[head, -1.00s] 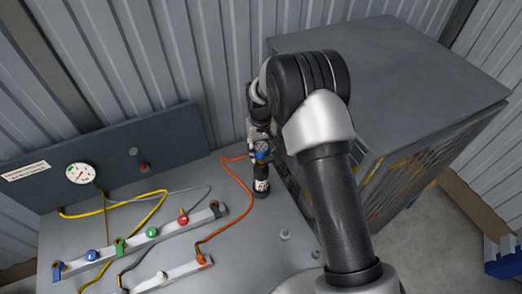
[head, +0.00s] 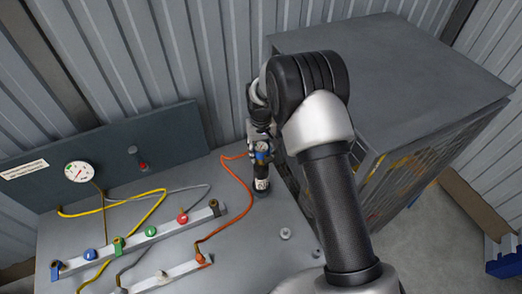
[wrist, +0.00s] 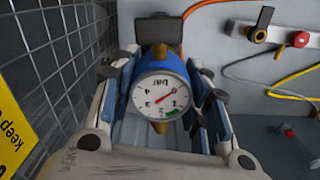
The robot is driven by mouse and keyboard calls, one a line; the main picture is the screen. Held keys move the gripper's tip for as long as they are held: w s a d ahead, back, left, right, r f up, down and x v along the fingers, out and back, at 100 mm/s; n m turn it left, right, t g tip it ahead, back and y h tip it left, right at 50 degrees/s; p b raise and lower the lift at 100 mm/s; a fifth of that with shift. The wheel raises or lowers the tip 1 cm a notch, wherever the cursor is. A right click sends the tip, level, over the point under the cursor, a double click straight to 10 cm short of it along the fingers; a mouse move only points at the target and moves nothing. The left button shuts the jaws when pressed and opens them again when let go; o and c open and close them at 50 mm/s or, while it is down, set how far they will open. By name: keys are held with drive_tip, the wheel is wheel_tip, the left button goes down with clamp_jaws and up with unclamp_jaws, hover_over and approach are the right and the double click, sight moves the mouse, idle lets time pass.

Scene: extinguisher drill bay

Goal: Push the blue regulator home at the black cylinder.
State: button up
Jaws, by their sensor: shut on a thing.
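The blue regulator (wrist: 162,68) with its white dial is between the fingers of my gripper (wrist: 165,100) in the wrist view. My gripper is shut on it. In the head view the regulator (head: 262,147) shows small, just above the black cylinder (head: 262,172), which stands on the grey bench and carries a white label. The two look in line, but whether the regulator is fully seated on the cylinder cannot be told. In the wrist view a dark block (wrist: 158,28) shows beyond the regulator.
A large grey cabinet (head: 400,75) with a mesh side stands close to the right of the cylinder. On the left of the bench are a rail (head: 150,238) with coloured knobs, yellow and grey hoses, and a back panel (head: 110,150) with a gauge. The bench front right has small fittings (head: 286,233).

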drive_tip(key=o, duration=1.1)
drive_tip(key=shift+o, duration=0.2)
drive_tip(key=shift+f, duration=0.1)
wheel_tip(320, 180, up, 12)
drive_tip(key=shift+r, duration=0.1)
